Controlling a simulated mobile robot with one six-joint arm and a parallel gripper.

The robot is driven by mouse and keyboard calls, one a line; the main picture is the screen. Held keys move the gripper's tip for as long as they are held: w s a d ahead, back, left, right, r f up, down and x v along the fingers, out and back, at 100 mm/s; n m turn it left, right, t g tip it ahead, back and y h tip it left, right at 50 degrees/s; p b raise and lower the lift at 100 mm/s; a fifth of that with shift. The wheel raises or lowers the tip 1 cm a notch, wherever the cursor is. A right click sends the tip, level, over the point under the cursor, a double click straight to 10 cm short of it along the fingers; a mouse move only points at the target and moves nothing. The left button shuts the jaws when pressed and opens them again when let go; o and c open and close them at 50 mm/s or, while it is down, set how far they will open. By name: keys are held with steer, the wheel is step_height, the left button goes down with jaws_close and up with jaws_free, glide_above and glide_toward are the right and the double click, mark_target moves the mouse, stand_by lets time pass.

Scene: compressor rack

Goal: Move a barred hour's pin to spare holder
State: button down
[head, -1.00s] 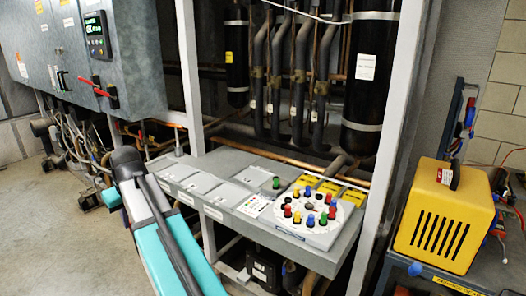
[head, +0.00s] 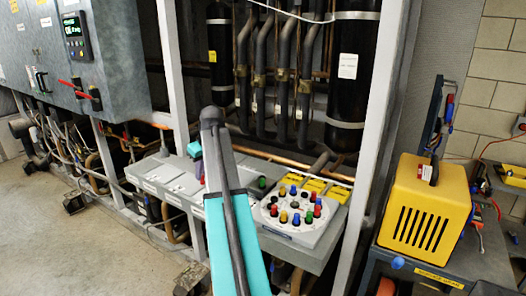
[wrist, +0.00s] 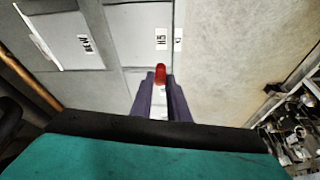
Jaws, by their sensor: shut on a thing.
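My gripper (wrist: 161,88) is shut on a red pin (wrist: 160,73), whose red end shows between the purple fingertips in the wrist view. In the head view my gripper (head: 198,163) hangs over the grey panel (head: 177,180), left of the dial, partly behind my arm. The white round dial (head: 296,215) carries several coloured pins: red, blue, green, yellow and black. In the wrist view, labelled grey plates lie below the pin; whether the pin touches anything I cannot tell.
Yellow tags (head: 313,185) lie behind the dial. White frame posts (head: 372,150) flank the panel, and dark pipes stand behind it. A yellow machine (head: 428,205) stands on a cart at the right. A grey cabinet (head: 105,60) is at the left. Floor is open at the lower left.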

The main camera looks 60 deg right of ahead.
steer(key=s+d+r+p, duration=0.1)
steer(key=s+d, duration=0.6)
steer(key=d, duration=0.3)
steer(key=s+d+r+m, duration=0.1)
steer(key=s+d+r, duration=0.1)
steer(key=s+d, duration=0.5)
steer(key=d, duration=0.3)
steer(key=shift+s+d+r+p, duration=0.15)
steer(key=shift+r+p, duration=0.1)
steer(key=shift+p, duration=0.15)
steer(key=shift+f, duration=0.2)
steer(key=shift+f+b, duration=1.2)
steer(key=shift+f, duration=0.6)
steer(key=shift+p, duration=0.35)
steer(key=shift+f+b, duration=0.35)
steer(key=shift+f, duration=1.4)
stand_by(0.4)
